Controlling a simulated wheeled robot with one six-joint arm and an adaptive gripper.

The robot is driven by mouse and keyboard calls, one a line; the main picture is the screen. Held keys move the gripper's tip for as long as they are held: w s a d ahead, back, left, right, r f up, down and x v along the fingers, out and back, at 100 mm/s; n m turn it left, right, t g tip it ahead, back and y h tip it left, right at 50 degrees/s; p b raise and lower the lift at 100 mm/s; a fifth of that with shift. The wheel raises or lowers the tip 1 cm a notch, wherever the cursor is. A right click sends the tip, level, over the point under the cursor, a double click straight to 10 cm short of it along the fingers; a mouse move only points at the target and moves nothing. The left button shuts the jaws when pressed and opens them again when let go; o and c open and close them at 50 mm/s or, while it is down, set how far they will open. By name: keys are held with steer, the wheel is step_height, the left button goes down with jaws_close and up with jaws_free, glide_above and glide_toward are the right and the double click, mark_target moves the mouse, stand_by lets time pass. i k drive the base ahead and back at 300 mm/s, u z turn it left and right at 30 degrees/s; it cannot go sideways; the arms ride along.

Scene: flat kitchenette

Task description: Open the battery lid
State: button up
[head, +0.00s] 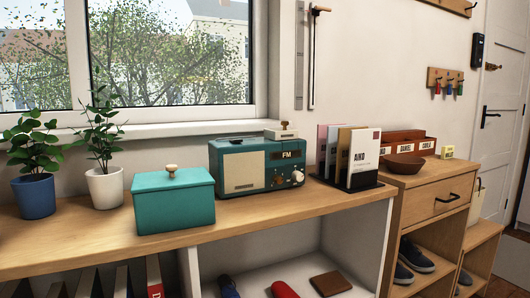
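A teal radio (257,163) marked FM stands on the wooden shelf top, below the window's right end. It has a pale speaker panel and knobs on its front. A small pale lid-like piece with a knob (282,132) sits on the right end of the radio's top; it looks closed, and I cannot tell for sure that it is the battery lid. A teal box (173,203) with a closed lid and a round wooden knob (172,169) stands left of the radio, nearer the front edge. My gripper is not in view.
Potted plants in a blue pot (34,196) and a white pot (104,187) stand at the left. A card rack (346,182) stands close right of the radio. A brown bowl (405,163) sits on the cabinet (436,205) further right. The shelf front before the radio is clear.

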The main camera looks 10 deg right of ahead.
mark_target(284, 134)
steer(key=k, duration=0.45)
steer(key=z, duration=1.6)
steer(key=i, duration=0.95)
steer(key=u, duration=1.7)
